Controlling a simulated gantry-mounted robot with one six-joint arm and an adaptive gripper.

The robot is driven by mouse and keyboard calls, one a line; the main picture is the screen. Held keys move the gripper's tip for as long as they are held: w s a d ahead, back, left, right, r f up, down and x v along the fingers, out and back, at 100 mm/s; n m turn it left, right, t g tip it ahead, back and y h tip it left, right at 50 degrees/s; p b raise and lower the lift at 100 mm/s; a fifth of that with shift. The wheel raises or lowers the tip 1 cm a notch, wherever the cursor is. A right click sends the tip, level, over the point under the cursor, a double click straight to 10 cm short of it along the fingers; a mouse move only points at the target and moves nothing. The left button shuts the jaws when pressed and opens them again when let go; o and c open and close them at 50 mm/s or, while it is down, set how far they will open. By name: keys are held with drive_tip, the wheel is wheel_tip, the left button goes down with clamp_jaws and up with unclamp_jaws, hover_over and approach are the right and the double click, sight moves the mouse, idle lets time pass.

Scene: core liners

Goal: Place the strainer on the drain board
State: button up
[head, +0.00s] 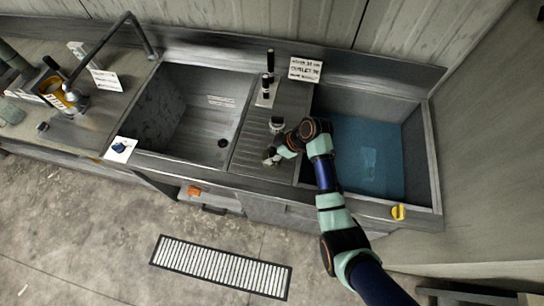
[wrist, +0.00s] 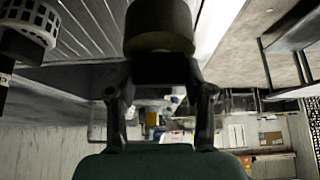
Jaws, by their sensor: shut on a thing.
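The drain board (head: 252,140) is the ridged metal strip between the two basins. My gripper (head: 270,157) is low over its front part. In the wrist view my gripper (wrist: 160,72) is shut on a dark olive rounded thing (wrist: 160,28); my fingers hide part of it, and I cannot tell whether it is the strainer. A pale round piece with square holes (wrist: 28,20), which looks like a strainer, shows at the upper left over the ridges (wrist: 85,28). A small pale and dark piece (head: 277,124) stands on the board behind my gripper.
The left basin (head: 190,110) looks empty. The right basin (head: 368,155) holds blue water. A tap (head: 268,90) and a sign (head: 305,69) stand behind the drain board. A yellow thing (head: 398,212) sits on the front rim.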

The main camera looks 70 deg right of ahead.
drive_tip(key=shift+f, duration=2.1)
drive_tip(key=shift+f+b, duration=0.15)
drive_tip(key=shift+b, duration=0.2)
drive_tip(key=o, duration=1.2)
drive_tip(key=shift+r, duration=0.35)
drive_tip(key=p+v, duration=0.1)
drive_tip(key=v, duration=1)
drive_tip(key=shift+s+r, duration=0.2)
drive_tip(key=shift+r, duration=0.05)
